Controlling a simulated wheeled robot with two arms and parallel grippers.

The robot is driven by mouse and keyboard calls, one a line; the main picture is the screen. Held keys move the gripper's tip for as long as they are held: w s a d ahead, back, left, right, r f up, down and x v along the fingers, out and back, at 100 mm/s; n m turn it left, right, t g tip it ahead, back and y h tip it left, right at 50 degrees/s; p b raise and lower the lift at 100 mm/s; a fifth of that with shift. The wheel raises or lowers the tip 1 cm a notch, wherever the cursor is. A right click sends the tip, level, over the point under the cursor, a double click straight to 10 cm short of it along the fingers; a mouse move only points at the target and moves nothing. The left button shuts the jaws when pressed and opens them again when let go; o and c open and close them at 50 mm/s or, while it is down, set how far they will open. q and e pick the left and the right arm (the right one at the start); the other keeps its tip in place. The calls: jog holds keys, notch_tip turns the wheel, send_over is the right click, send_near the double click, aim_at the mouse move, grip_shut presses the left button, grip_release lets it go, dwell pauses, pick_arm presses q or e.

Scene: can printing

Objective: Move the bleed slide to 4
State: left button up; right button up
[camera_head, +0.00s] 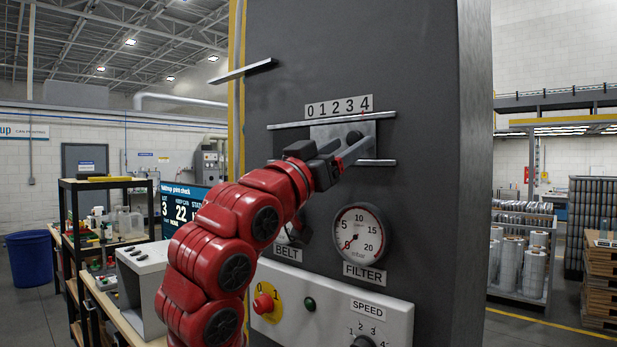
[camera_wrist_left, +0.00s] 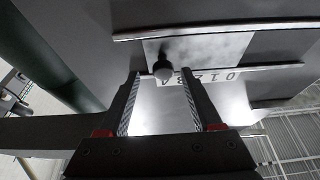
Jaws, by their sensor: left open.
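The bleed slide is a grey plate (camera_head: 328,133) with a dark round knob (camera_head: 354,137), set between two horizontal rails on the dark machine front. The number strip (camera_head: 338,107) above reads 0 to 4, and the knob sits below its right end, around 3 to 4. My left gripper (camera_head: 357,150) is open at the knob. In the left wrist view the knob (camera_wrist_left: 163,71) shows between the spread fingertips (camera_wrist_left: 161,76), nearer the middle than either finger; contact is not clear. The plate (camera_wrist_left: 215,47) lies beyond it. My right gripper is not in view.
A narrow ledge (camera_head: 243,71) juts out at upper left. A cluttered bench (camera_head: 108,290) stands at left.

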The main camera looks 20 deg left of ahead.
pick_arm(q)
jog(key=b+v, duration=0.3)
jog(key=v, duration=1.2)
jog(key=shift+f, duration=0.2)
